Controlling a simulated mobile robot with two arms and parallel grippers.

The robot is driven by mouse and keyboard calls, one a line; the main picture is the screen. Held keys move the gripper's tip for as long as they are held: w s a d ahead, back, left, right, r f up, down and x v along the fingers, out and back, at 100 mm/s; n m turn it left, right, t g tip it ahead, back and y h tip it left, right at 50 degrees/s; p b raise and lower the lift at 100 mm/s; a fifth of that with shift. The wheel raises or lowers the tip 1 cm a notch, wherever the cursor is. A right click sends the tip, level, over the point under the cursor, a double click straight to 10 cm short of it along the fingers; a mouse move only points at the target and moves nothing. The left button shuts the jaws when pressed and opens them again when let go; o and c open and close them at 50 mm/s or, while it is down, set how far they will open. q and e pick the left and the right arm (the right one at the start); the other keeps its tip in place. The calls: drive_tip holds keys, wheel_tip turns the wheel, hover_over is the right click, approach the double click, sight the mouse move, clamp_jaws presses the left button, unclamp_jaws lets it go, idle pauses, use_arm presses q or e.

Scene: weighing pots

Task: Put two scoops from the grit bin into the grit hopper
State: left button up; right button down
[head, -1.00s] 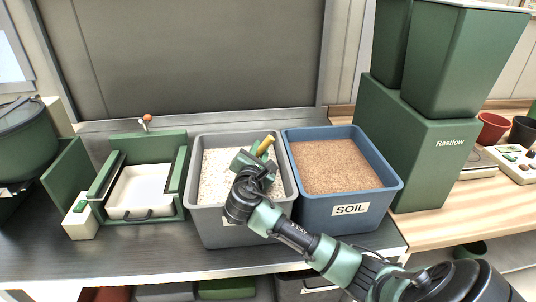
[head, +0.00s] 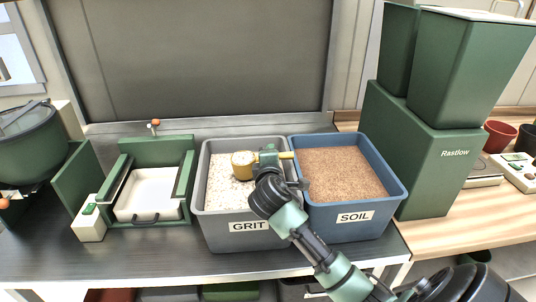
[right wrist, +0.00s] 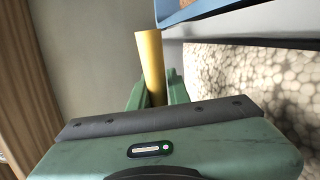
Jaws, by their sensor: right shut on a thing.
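The grey grit bin (head: 215,232), labelled GRIT, holds pale speckled grit (head: 222,190). My right gripper (head: 269,155) is shut on the yellow handle of a scoop (head: 243,166). The scoop's round bowl points left over the grit, and its handle end points right toward the blue bin. Something pale tan shows inside the bowl, but I cannot tell how much. In the right wrist view the yellow handle (right wrist: 150,60) stands between the green fingers. Two tall green hoppers (head: 465,70) sit on the Rastlow machine (head: 420,150); neither shows a grit label. My left gripper is out of view.
A blue bin labelled SOIL (head: 330,228) stands against the grit bin's right side. A white tray (head: 152,190) in a green frame stands to the left, with a green lidded drum (head: 28,145) beyond. Red and dark pots (head: 498,135) are at the far right.

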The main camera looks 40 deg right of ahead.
wheel_tip(320, 180, up, 7)
drive_tip(key=p, duration=0.6)
drive_tip(key=shift+s+d+f+m, duration=0.2)
drive_tip(key=shift+d+m, duration=0.1)
